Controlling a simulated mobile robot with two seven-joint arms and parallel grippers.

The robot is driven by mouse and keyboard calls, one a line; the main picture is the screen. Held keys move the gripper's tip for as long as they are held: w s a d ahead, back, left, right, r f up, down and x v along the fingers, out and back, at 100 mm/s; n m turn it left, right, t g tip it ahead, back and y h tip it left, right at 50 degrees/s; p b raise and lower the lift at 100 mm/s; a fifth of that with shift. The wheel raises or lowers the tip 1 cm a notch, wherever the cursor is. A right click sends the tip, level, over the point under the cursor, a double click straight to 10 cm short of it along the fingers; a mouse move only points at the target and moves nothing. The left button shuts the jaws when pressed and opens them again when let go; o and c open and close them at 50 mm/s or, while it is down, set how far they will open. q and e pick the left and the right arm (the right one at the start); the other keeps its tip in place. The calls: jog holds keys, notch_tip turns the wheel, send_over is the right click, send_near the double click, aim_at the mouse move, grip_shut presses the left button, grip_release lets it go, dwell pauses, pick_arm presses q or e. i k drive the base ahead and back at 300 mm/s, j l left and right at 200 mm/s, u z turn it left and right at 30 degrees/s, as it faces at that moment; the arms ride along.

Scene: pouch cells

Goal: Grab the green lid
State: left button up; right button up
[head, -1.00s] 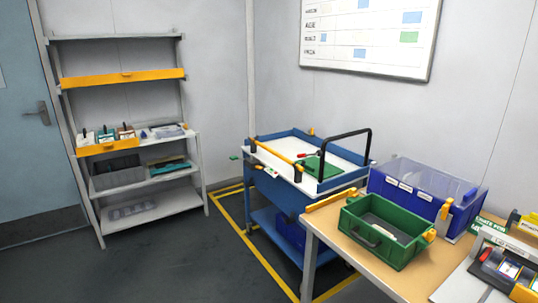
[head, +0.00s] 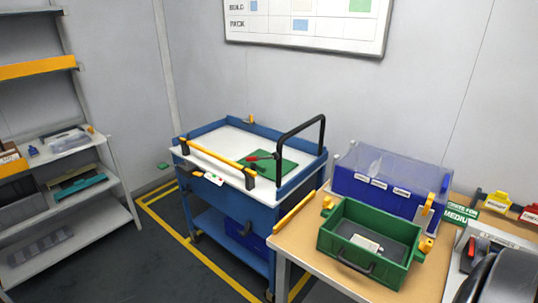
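The green lid (head: 270,166) is a flat green panel lying on the white top of the blue cart (head: 232,199), near the cart's right end and its black push handle. A red-and-black tool (head: 262,157) lies at the lid's left edge and seems to overlap it. Neither of my grippers shows in the head view. A dark rounded shape at the bottom right corner looks like part of my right arm, without fingertips in sight.
A table (head: 298,254) at the right front holds an open green crate (head: 340,262) with a whitish item inside, and a blue bin (head: 365,191) with a clear cover. A yellow bar (head: 217,156) runs along the cart's near side.

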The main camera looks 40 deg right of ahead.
aim_at(267, 162)
jog(key=i, duration=0.7)
jog(key=i+j+z, duration=0.15)
jog(key=i, duration=0.6)
jog(key=i+z, duration=0.25)
jog(key=z, duration=0.15)
jog(key=i+j+z, duration=0.1)
jog(key=z, duration=0.35)
jog(key=i+j+z, duration=0.2)
jog(key=z, duration=0.2)
jog(key=i+j+z, duration=0.25)
jog(key=z, duration=0.2)
